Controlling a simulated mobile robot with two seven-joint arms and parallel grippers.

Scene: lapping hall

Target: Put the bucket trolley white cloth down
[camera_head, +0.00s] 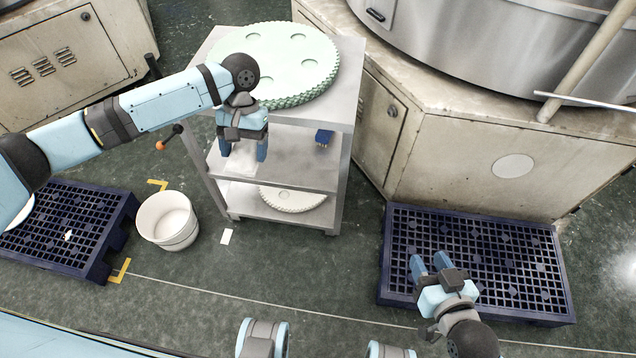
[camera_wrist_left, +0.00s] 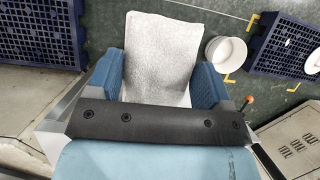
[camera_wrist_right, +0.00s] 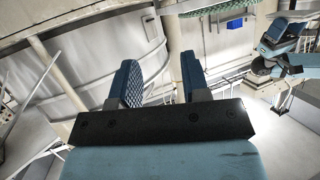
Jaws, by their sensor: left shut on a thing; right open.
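The white cloth (camera_wrist_left: 162,50) is a pale, rough-textured rectangle between the fingers of my left gripper (camera_wrist_left: 160,82) in the left wrist view, reaching past the fingertips. In the head view my left gripper (camera_head: 246,152) points down in front of the grey trolley (camera_head: 345,105), and the cloth (camera_head: 238,166) shows pale below it, partly hidden, over the middle shelf. I cannot tell whether the cloth touches the shelf. The left gripper is shut on the cloth. My right gripper (camera_head: 430,264) is open and empty above the right dark pallet; its spread fingers (camera_wrist_right: 162,85) show in the right wrist view.
A large pale green toothed disc (camera_head: 275,58) lies on the trolley's top. A smaller white disc (camera_head: 293,198) lies on its bottom shelf, and a small blue item (camera_head: 323,137) is at the trolley's right. A white bucket (camera_head: 168,220) stands on the floor between trolley and left pallet (camera_head: 75,225).

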